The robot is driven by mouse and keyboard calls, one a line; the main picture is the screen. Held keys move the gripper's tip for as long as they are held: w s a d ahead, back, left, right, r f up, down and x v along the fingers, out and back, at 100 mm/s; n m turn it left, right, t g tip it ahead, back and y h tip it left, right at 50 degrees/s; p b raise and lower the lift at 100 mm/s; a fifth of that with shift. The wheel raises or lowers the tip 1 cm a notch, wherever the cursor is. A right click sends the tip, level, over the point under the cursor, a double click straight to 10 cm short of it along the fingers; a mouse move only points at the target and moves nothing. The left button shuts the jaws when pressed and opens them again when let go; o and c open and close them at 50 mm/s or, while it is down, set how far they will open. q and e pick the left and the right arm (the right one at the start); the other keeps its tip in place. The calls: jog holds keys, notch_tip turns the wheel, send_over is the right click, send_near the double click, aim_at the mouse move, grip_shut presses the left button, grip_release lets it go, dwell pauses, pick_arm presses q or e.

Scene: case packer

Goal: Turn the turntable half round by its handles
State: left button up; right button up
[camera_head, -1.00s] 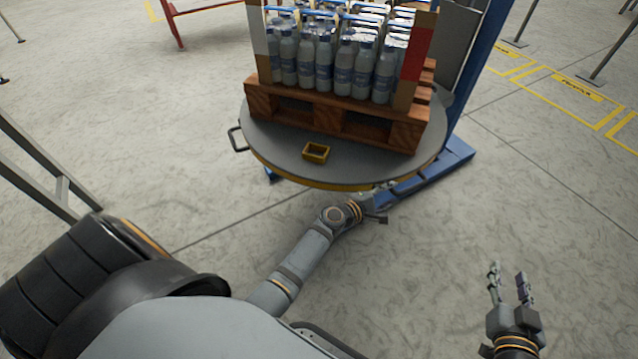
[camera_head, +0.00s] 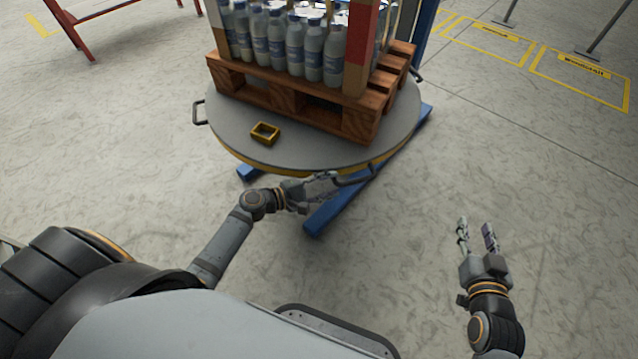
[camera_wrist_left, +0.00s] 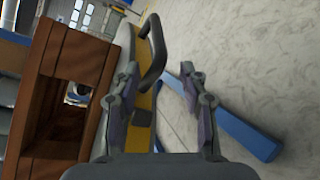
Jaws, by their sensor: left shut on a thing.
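The round grey turntable (camera_head: 225,125) with a yellow rim carries a wooden pallet (camera_head: 345,118) loaded with water bottles. One looped handle (camera_head: 198,113) sticks out at its left edge. Another handle (camera_head: 362,178) is at its near edge and also shows as a dark bar in the left wrist view (camera_wrist_left: 157,55). My left gripper (camera_head: 335,183) is at the near handle and shut on it. The fingers (camera_wrist_left: 160,75) flank the handle's lower part in the wrist view; the exact contact is hard to see. My right gripper (camera_head: 476,232) is open and empty above the floor at the right.
A small yellow box (camera_head: 265,133) lies on the turntable in front of the pallet. Blue floor beams (camera_head: 335,208) run under the turntable, and a blue post (camera_head: 424,40) rises behind. A red frame (camera_head: 100,15) stands at the far left.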

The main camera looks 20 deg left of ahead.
pick_arm(q)
jog(key=shift+s+a+f, duration=0.1)
jog(key=shift+s, duration=0.1)
jog(key=s+d+p+v, duration=0.1)
jog(key=p+v, duration=0.2)
jog(key=v, duration=0.8)
jog(key=shift+s, duration=0.3)
dwell(0.5)
jog(key=shift+r+p, duration=0.25)
jog(key=shift+p, duration=0.2)
